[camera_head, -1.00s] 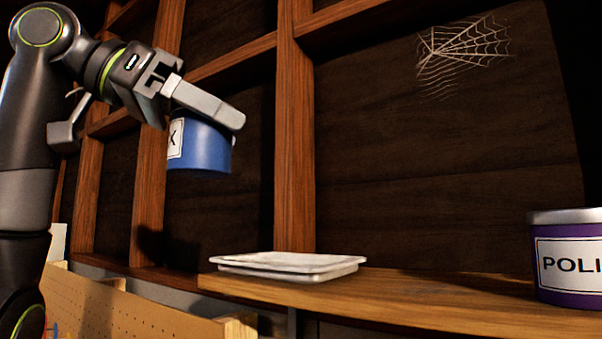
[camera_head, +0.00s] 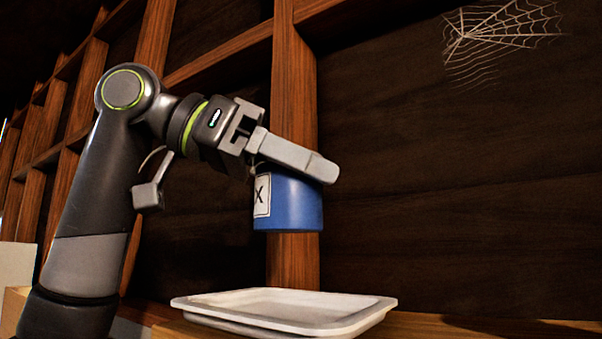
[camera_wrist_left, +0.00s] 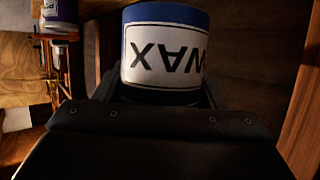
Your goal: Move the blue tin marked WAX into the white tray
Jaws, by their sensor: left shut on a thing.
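The blue tin (camera_head: 292,207) hangs in my left gripper (camera_head: 314,170), upright in the head view, with part of its white label and an X showing. In the left wrist view the tin's label (camera_wrist_left: 165,57) reads WAX upside down, between the fingers. My left gripper is shut on the tin. The white tray (camera_head: 350,318) lies on the wooden shelf below the tin, with a clear gap between them. The tray looks empty, though its floor shows only at a shallow angle. My right gripper is not in view.
The wooden shelf (camera_head: 430,326) runs right from the tray and looks clear there. A dark plank wall with upright posts (camera_head: 292,90) stands behind. A cobweb (camera_head: 500,38) hangs high right. Another labelled container (camera_wrist_left: 60,15) shows at the wrist view's upper left.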

